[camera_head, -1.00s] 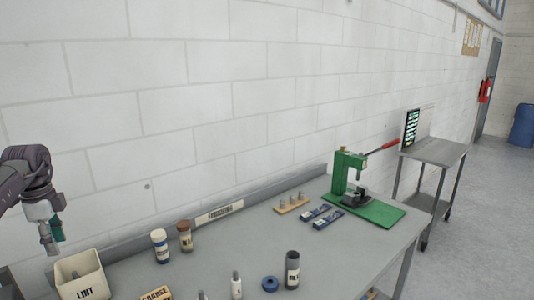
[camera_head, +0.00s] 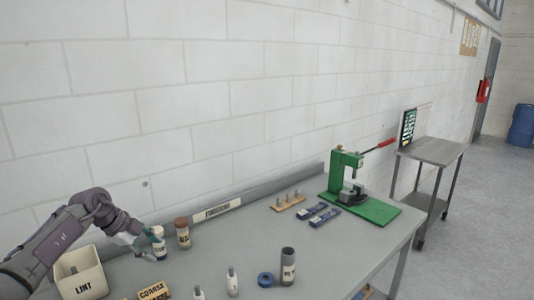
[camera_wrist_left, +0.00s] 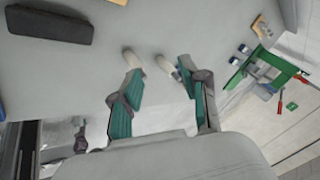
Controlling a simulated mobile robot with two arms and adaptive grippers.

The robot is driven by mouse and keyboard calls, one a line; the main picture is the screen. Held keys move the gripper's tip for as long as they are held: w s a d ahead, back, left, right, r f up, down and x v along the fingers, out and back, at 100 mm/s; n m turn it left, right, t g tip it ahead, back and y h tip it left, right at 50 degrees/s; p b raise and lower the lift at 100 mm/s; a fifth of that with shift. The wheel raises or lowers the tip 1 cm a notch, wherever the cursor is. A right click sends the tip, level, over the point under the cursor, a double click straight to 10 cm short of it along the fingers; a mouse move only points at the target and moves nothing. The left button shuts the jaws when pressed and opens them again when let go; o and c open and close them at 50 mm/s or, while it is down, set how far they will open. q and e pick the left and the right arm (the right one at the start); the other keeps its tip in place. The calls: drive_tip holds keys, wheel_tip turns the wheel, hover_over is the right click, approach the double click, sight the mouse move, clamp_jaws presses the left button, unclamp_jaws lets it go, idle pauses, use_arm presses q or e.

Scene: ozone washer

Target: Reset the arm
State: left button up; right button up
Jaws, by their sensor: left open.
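My left arm reaches in from the left of the head view, over the grey bench. My left gripper (camera_head: 146,244) overlaps the white jar with a blue label (camera_head: 159,241); I cannot tell whether they touch. In the left wrist view the gripper (camera_wrist_left: 160,78) has its two green-padded fingers spread, with nothing held between them. Two pale bottles, one of them (camera_wrist_left: 167,66), show near the fingertips there. My right gripper is not in view.
A brown-lidded jar (camera_head: 182,233), a LINT bin (camera_head: 80,280) and a COARSE block (camera_head: 153,290) are near the arm. Small bottles, a dark cylinder (camera_head: 287,267) and a blue ring (camera_head: 266,279) stand at the front. A green press (camera_head: 346,174) stands at the right end.

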use_arm(q)
drive_tip(key=s+d+r+n+t+h, duration=0.15)
drive_tip(key=d+t+h, duration=0.25)
drive_tip(key=d, duration=0.8)
drive_tip(key=s+d+r+m+t+h, duration=0.15)
drive_tip(key=d+t+h, duration=0.35)
drive_tip(key=d, duration=0.6)
drive_tip(key=s+a+f+n+t+y, duration=0.2)
drive_tip(key=s+a+f+n+y, duration=1)
drive_tip(key=n+y, duration=0.4)
drive_tip(key=s+f+n+g+h, duration=0.1)
drive_tip(key=s+f+g, duration=0.25)
drive_tip(key=s, duration=0.65)
drive_tip(key=s+f+g+h, duration=0.1)
drive_tip(key=s+f+g, duration=0.25)
drive_tip(key=s, duration=0.55)
drive_tip(key=s+f+n+g, duration=0.15)
drive_tip(key=s+g, duration=0.35)
drive_tip(key=s, duration=0.5)
wheel_tip(320, 180, down, 31)
drive_tip(key=s+g+b, duration=0.1)
drive_tip(key=b, duration=0.3)
drive_tip(key=s+a+f+m+g+b, duration=0.1)
drive_tip(key=s+a+f+b, duration=0.1)
drive_tip(key=s+f, duration=1.4)
wheel_tip(320, 180, down, 3)
drive_tip(key=shift+s+a+r+b, duration=0.15)
drive_tip(key=shift+a+b, duration=0.25)
drive_tip(key=shift+b, duration=0.4)
